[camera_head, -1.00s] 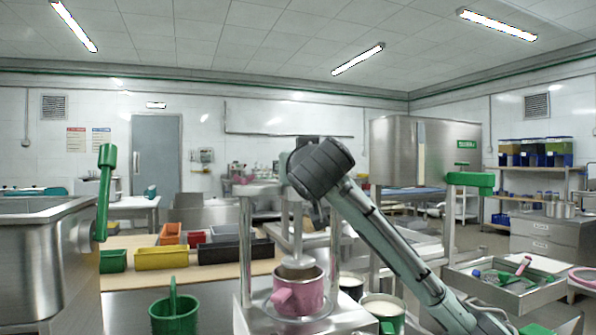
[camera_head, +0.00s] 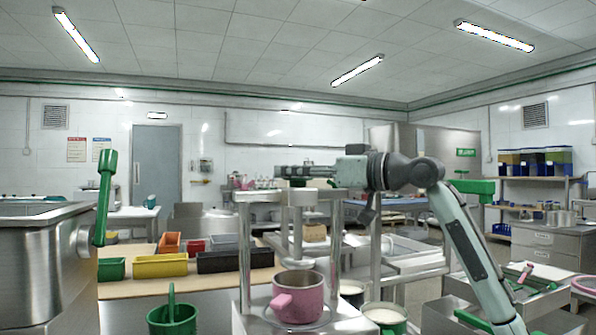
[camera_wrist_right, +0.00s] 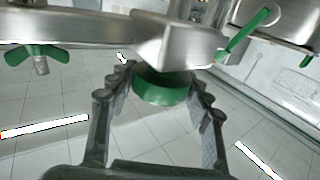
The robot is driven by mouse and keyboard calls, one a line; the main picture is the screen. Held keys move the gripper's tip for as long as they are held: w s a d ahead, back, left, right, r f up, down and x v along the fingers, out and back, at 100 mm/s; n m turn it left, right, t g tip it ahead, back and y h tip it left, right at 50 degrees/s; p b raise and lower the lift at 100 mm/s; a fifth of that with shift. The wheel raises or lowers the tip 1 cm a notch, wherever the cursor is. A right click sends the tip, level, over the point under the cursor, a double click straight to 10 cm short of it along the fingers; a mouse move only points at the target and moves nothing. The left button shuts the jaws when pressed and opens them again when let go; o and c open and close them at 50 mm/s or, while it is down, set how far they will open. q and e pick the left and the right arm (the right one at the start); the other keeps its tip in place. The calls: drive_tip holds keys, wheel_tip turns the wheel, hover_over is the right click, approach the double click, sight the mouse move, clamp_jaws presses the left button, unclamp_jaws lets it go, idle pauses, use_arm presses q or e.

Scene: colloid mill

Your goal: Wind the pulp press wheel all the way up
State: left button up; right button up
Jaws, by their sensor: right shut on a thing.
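The pulp press (camera_head: 245,240) is a metal frame with two posts, a top crossbar and a central screw. A pink pot (camera_head: 298,302) stands on its base under the screw. The press plate (camera_head: 297,240) hangs above the pot, clear of its mouth. My right gripper (camera_head: 300,173) lies level at the top of the press, its arm coming from the right. In the right wrist view, its fingers are shut on a round green part (camera_wrist_right: 162,92), which looks like the wheel's knob. The gripper hides much of the wheel in the head view. My left gripper is out of view.
A steel vat with a green lever (camera_head: 105,195) stands at left. Coloured bins (camera_head: 160,266) sit on the bench behind. A green bucket (camera_head: 172,318) is left of the press, and a green-handled pot (camera_head: 385,318) with pale contents is right of it. A tray (camera_head: 530,290) is at far right.

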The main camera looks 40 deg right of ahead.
drive_tip(key=shift+d+n+g+y, duration=0.1)
drive_tip(key=shift+n+g+y, duration=0.2)
drive_tip(key=shift+n+y, duration=0.3)
drive_tip(key=shift+y, duration=0.4)
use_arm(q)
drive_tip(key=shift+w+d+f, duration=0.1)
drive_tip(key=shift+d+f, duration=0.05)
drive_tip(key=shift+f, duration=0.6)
use_arm(e)
drive_tip(key=shift+g, duration=0.3)
drive_tip(key=shift+n, duration=0.3)
drive_tip(key=o, duration=1.2)
drive_tip(key=shift+c, duration=0.2)
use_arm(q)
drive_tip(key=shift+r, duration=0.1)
use_arm(e)
drive_tip(key=v, duration=1.2)
drive_tip(key=shift+f, duration=0.15)
